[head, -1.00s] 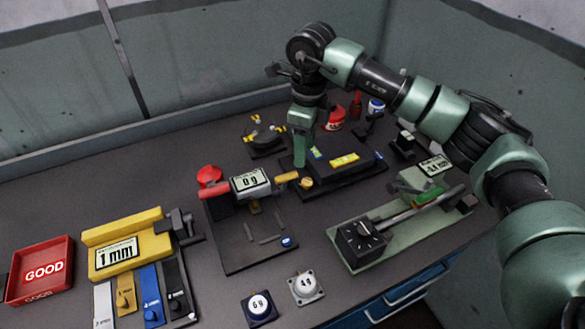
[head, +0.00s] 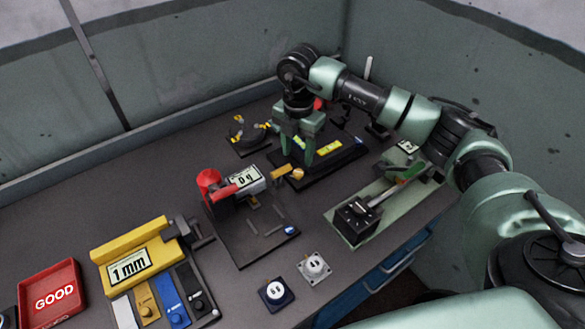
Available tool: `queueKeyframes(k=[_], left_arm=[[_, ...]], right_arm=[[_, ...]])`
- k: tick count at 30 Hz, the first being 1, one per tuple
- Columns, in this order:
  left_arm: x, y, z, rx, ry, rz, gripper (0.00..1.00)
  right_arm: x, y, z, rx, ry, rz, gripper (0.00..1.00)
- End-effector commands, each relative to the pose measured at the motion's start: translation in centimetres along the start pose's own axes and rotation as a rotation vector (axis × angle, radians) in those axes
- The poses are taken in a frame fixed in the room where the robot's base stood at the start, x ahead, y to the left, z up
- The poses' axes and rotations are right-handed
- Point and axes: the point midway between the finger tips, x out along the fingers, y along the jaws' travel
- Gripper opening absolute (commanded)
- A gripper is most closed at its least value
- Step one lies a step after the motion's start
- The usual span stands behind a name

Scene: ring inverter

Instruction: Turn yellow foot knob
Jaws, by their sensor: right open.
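A small round yellow knob (head: 297,174) is at the near left edge of a black base (head: 348,155) with a yellow label (head: 327,146). I cannot tell for certain that it is the foot knob of the task. My right gripper (head: 297,160) points down above the base's left part, just behind the knob in the picture. Its two green fingers are apart, with nothing seen between them. Whether a fingertip touches the base is unclear. My left gripper is out of view.
A green-based device (head: 345,232) is at right. A yellow gauge (head: 130,250) and red tray (head: 50,290) are at front left. Bare table lies behind them.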

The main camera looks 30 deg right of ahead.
Motion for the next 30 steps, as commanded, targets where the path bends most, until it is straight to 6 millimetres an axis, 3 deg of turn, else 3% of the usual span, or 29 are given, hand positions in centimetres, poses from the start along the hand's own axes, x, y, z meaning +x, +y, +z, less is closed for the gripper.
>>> queueKeyframes(k=[12, 23, 24, 29, 30], left_arm=[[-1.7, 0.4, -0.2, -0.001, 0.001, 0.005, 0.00], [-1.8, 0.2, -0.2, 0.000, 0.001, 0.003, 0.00], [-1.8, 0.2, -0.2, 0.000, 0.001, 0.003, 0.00], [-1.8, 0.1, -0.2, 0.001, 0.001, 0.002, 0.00], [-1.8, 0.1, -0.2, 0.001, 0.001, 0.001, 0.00]], right_arm=[[6.0, 0.0, -0.1, -0.004, 0.002, -0.003, 0.48], [7.0, 0.0, -0.1, -0.006, 0.001, 0.000, 0.48], [7.0, 0.0, -0.1, -0.006, 0.001, -0.001, 0.45], [7.0, 0.0, -0.1, -0.006, 0.001, -0.001, 0.01], [7.0, 0.0, -0.1, -0.006, 0.001, -0.001, 0.00]])
